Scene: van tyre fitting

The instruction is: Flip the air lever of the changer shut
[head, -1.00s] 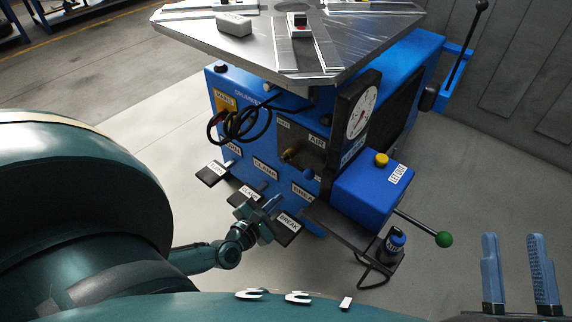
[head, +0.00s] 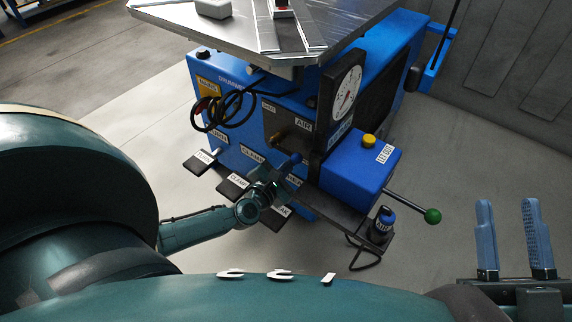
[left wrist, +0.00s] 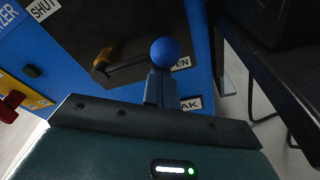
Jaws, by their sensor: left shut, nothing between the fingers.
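The blue-knobbed air lever (head: 295,158) is on the front of the blue tyre changer (head: 240,112), below the AIR label. In the left wrist view the blue knob (left wrist: 165,52) stands by the OPEN label, with the SHUT label (left wrist: 40,10) at upper left. My left gripper (head: 283,172) is shut and empty, just below the knob. In the left wrist view its fingertips (left wrist: 157,82) reach up to the knob's lower edge; I cannot tell whether they touch. My right gripper (head: 513,235) is open and empty at the lower right, away from the changer.
Black pedals (head: 233,187) lie below my left gripper. A blue box (head: 358,170) with a green-knobbed rod (head: 432,216) juts out to the right. The metal turntable (head: 250,35) overhangs above.

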